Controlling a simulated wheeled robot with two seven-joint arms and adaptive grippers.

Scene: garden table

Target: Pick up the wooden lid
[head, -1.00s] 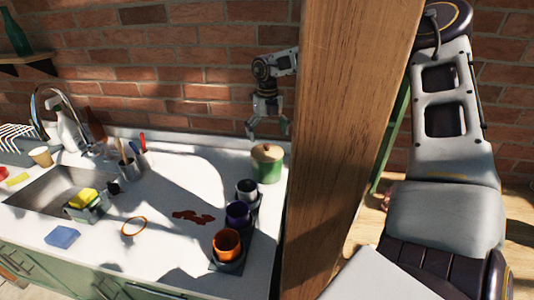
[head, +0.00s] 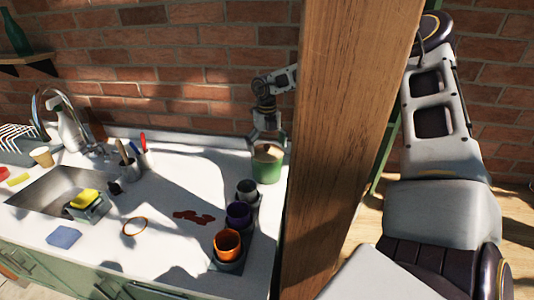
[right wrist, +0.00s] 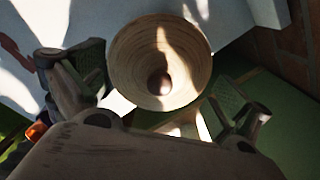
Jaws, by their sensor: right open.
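The wooden lid (head: 268,153) sits on top of a green pot (head: 268,172) at the right back of the counter. In the right wrist view the round lid (right wrist: 140,62) shows from above with a darker knob near its middle. My right gripper (head: 268,138) is directly above the lid, pointing down. In the right wrist view its open fingers (right wrist: 158,95) stand to the left and right of the lid's near side. I cannot tell whether they touch it. My left gripper is not in view.
A wooden post (head: 345,130) stands just right of the pot. A rack with grey, purple and orange cups (head: 228,244) is in front of it. A brick wall (head: 200,80) is behind.

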